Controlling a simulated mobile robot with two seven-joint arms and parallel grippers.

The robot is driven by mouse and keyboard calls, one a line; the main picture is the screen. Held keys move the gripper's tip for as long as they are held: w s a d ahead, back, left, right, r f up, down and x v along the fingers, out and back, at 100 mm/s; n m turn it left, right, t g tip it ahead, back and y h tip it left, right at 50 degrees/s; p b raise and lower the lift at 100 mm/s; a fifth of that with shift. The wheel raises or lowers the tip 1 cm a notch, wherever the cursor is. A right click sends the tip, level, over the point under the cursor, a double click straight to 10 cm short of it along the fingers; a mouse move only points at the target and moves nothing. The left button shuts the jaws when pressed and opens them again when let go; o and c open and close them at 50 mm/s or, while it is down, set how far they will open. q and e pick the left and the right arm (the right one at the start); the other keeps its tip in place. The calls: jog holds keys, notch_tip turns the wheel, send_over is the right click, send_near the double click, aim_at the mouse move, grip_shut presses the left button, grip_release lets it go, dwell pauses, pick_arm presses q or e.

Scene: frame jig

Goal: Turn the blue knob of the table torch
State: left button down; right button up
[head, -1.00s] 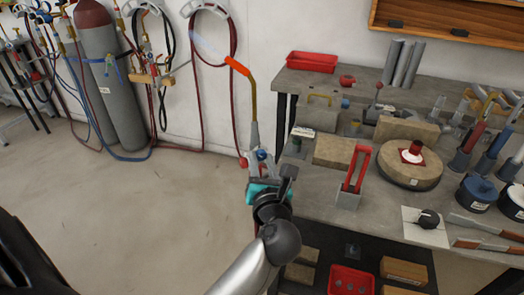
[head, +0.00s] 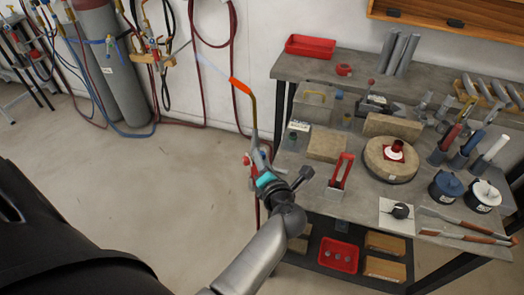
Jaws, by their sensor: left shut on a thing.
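The table torch (head: 252,112) stands roughly upright just left of the table's left edge. It has a yellow neck and an orange tip (head: 240,86), with a thin pale flame pointing up and left. A red knob (head: 246,159) and a small blue knob (head: 264,154) sit low on its body. My left gripper (head: 260,168), with teal parts at its base, is shut on the torch's lower body beside the knobs. The fingers partly hide the torch there, and their exact contact is too small to tell. My right gripper is out of view.
The grey workbench (head: 318,208) carries bricks, a red-handled holder (head: 341,171), a round stone disc (head: 390,163) and several tools. A red tray (head: 338,254) is on its lower shelf. Gas cylinders (head: 108,62) and hoses line the wall. The floor on the left is clear.

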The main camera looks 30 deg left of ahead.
pick_arm(q)
jog(key=shift+m+g+p, duration=0.3)
jog(key=shift+m+p, duration=0.3)
jog(key=shift+p, duration=0.2)
jog(key=c, duration=0.6)
grip_release()
jog(key=shift+d+r, duration=0.1)
jog(key=shift+d, duration=0.05)
